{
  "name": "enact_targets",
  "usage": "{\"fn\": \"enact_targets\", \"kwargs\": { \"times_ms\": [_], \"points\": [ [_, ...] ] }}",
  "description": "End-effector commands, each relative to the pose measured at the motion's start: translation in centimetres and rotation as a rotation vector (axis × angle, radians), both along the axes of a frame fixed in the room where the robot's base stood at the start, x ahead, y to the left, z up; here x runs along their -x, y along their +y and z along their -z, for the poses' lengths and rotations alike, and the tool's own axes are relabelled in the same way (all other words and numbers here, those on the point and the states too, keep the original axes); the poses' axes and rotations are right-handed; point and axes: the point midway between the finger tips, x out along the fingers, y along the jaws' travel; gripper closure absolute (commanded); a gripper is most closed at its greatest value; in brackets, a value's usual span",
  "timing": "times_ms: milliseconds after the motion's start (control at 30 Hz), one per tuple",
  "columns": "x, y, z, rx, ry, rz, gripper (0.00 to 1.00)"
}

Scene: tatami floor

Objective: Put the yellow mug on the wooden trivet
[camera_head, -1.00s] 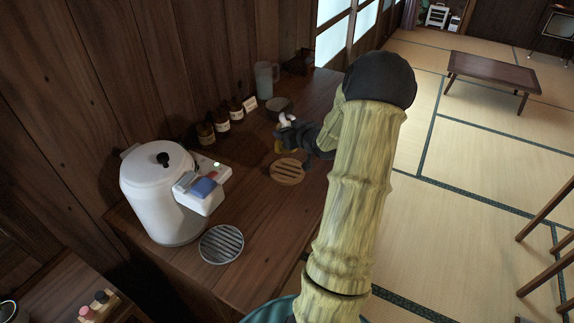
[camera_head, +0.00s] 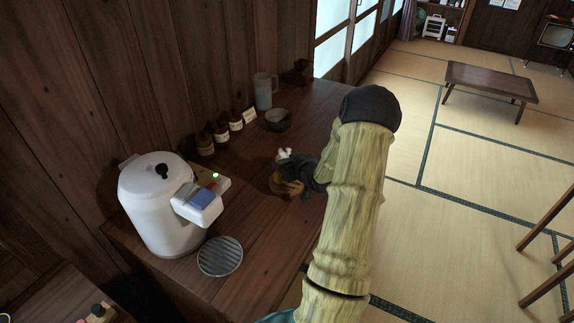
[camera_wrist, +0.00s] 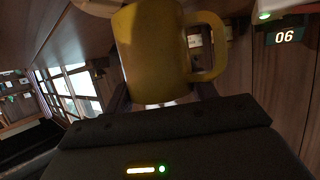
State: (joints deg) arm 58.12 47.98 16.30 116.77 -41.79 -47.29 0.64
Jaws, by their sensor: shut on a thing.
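The yellow mug (camera_wrist: 150,50) fills the upper middle of the wrist view, its handle on the right. My gripper (camera_wrist: 165,98) is shut on it, with dark fingers at both sides.
The counter between trivet and bottles is clear.

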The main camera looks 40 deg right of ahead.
Motion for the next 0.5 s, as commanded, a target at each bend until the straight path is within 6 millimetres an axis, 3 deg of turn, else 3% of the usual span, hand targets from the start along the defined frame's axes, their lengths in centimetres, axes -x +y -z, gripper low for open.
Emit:
{"fn": "enact_targets", "kwargs": {
  "times_ms": [100,500],
  "points": [
    [-0.05,0.03,1.08,0.001,-0.001,-0.001,0.83],
    [-0.33,0.46,1.53,0.002,-0.003,-0.008,0.83]
  ]
}}
